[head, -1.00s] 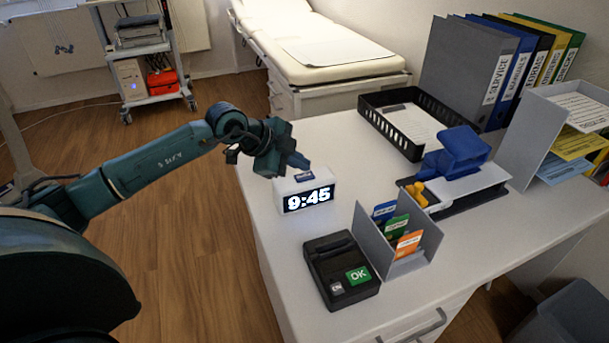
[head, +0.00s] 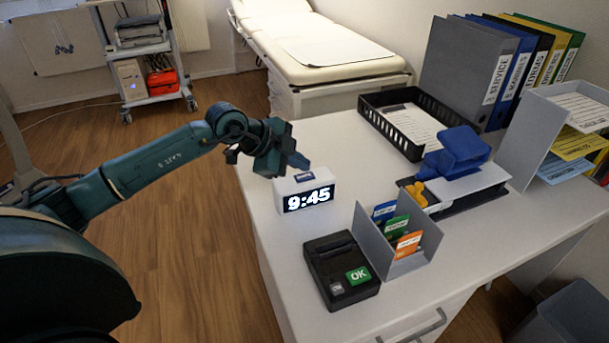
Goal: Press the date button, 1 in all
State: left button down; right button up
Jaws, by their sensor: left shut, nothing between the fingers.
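A white digital clock (head: 285,191) stands upright near the left edge of the desk, its black display reading 9:45. A small gap shows between the fingertips and the button. My right gripper is not in view.
A black device (head: 325,261) with a green OK key and a grey card holder (head: 408,260) stand in front of the clock. A black tray (head: 371,117), a blue stapler-like object (head: 455,153) and several binders stand farther back.

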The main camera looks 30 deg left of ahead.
aim_at(299, 177)
pick_arm(q)
jog(key=shift+f, duration=0.15)
jog(key=shift+f, duration=0.3)
jog(key=shift+f, duration=0.4)
dwell(0.7)
dwell(0.4)
jog(key=shift+r+p, duration=0.7)
jog(key=shift+r, duration=0.1)
notch_tip(299, 177, up, 5)
jog(key=p, duration=0.5)
jog(key=shift+r, duration=0.1)
